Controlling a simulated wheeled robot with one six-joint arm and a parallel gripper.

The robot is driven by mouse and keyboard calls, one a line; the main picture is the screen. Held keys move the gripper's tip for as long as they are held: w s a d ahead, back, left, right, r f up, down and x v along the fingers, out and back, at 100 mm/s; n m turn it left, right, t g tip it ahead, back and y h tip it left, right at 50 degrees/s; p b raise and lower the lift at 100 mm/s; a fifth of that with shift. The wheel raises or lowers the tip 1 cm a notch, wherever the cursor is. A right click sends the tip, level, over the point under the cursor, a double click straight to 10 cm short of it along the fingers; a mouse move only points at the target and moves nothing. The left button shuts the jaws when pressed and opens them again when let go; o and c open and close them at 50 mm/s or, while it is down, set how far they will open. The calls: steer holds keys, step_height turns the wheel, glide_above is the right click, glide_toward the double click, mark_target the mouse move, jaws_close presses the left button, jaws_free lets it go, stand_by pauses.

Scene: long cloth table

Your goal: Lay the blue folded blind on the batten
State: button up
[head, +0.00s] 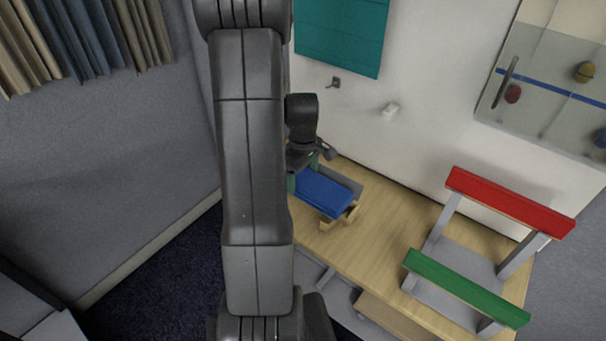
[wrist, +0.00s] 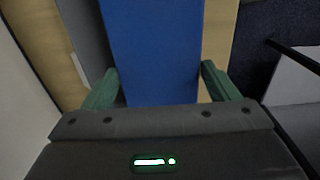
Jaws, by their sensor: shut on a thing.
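The blue folded blind (head: 325,194) is a flat blue slab at the back left of the table, beside my arm. My gripper (head: 302,172) is at its far left end with green fingers shut on it. In the wrist view the blind (wrist: 155,45) runs away between the two fingers of my gripper (wrist: 160,86). Small light wooden pieces (head: 349,216) show at the blind's near right end; whether they touch it I cannot tell. A red bar (head: 510,203) and a green bar (head: 465,288) lie raised on a grey stand at the right. Which piece is the batten is not clear.
The wooden table (head: 395,240) is bare between the blind and the grey stand (head: 462,262). A teal panel (head: 341,35) hangs on the wall behind, with a small hook (head: 335,82) below it. A glass-fronted board (head: 550,85) is at the upper right.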

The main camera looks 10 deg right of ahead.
steer(key=shift+f+b, duration=1.1)
steer(key=shift+f, duration=0.3)
steer(key=o, duration=1.1)
steer(key=shift+r, duration=0.1)
steer(key=shift+o, duration=0.2)
steer(key=shift+r, duration=0.1)
steer(key=shift+w+r, duration=0.1)
steer(key=shift+r, duration=0.25)
step_height(320, 180, up, 13)
steer(key=shift+s, duration=0.2)
steer(key=shift+a+f, duration=0.15)
step_height(320, 180, down, 12)
steer(key=shift+w, duration=0.1)
